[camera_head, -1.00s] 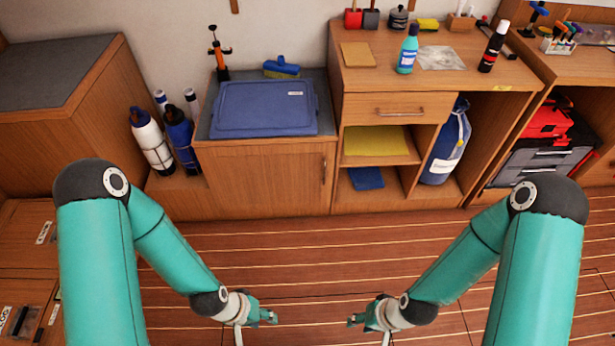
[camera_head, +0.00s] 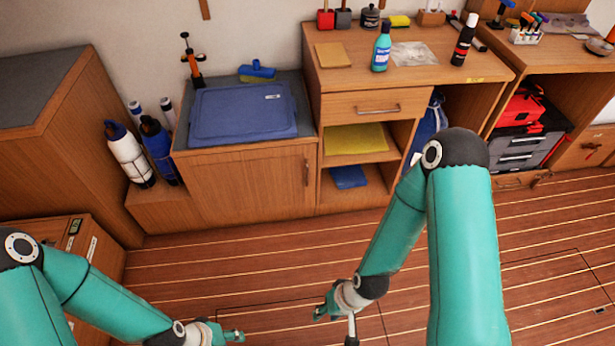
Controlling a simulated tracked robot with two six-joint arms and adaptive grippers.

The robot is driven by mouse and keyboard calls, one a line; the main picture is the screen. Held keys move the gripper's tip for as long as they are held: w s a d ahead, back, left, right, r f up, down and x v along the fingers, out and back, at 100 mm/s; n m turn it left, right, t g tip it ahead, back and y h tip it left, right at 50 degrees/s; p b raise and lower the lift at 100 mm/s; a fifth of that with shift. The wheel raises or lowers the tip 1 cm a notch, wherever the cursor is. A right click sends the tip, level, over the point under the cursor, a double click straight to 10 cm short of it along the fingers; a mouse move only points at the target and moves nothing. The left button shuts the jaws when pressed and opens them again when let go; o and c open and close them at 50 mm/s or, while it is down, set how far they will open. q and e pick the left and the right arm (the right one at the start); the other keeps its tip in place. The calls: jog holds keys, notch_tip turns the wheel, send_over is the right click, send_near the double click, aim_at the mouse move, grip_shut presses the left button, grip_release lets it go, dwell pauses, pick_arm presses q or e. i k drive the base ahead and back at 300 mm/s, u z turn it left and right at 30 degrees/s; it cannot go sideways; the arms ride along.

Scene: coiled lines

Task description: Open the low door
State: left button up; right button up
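The low wooden door (camera_head: 250,185) is the front of the low cabinet left of the middle. It looks closed, flush with the cabinet. Its upright metal handle (camera_head: 306,172) is near the door's right edge. My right gripper (camera_head: 320,311) is over the deck, below and slightly right of the handle in the picture, apart from the door. It holds nothing that I can see. My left gripper (camera_head: 238,337) is at the bottom edge, left of the right one, also away from the door. The fingers are too small to tell open from shut.
A blue lid (camera_head: 243,112) lies on the low cabinet top. Bottles (camera_head: 128,158) stand to its left. The taller cabinet with a drawer (camera_head: 366,106) and open shelves adjoins on the right. The striped deck (camera_head: 200,255) before the door is clear.

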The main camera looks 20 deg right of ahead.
aim_at(266, 179)
jog(key=u, duration=0.05)
jog(key=i, duration=1)
jog(key=z, duration=0.05)
